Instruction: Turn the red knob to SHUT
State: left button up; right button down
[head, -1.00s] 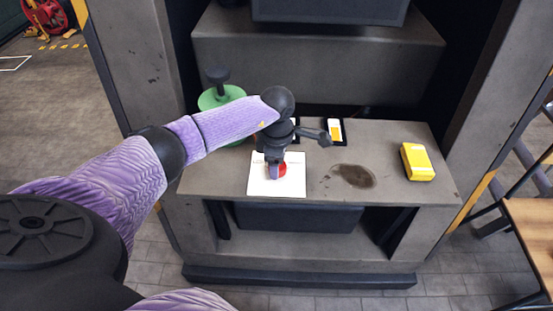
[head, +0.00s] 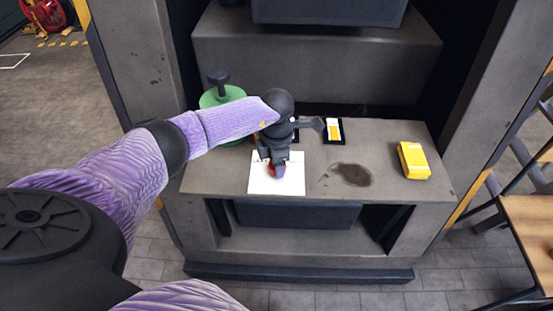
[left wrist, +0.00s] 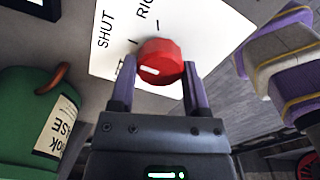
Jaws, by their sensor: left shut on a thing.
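The red knob (left wrist: 160,62) sits on a white plate (left wrist: 110,50) with black tick marks and lettering. "SHUT" and part of another word beginning "RI" show in the left wrist view. In the head view, the white plate (head: 290,183) lies on the grey bench, and the knob (head: 277,171) is mostly hidden under my gripper. My left gripper (left wrist: 160,82) is shut on the red knob, with one finger on either side of it. It also shows from above in the head view (head: 275,166). My right gripper is not in view.
A yellow box (head: 413,160) lies at the bench's right. A dark-framed card (head: 334,130) lies behind. A dark stain (head: 352,175) marks clear bench.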

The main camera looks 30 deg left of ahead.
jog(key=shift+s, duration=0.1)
pick_arm(q)
jog(key=o, duration=1)
jog(key=shift+o, duration=1.4)
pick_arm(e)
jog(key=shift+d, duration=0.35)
pick_arm(q)
notch_tip(320, 180, up, 10)
jog(key=p, duration=0.3)
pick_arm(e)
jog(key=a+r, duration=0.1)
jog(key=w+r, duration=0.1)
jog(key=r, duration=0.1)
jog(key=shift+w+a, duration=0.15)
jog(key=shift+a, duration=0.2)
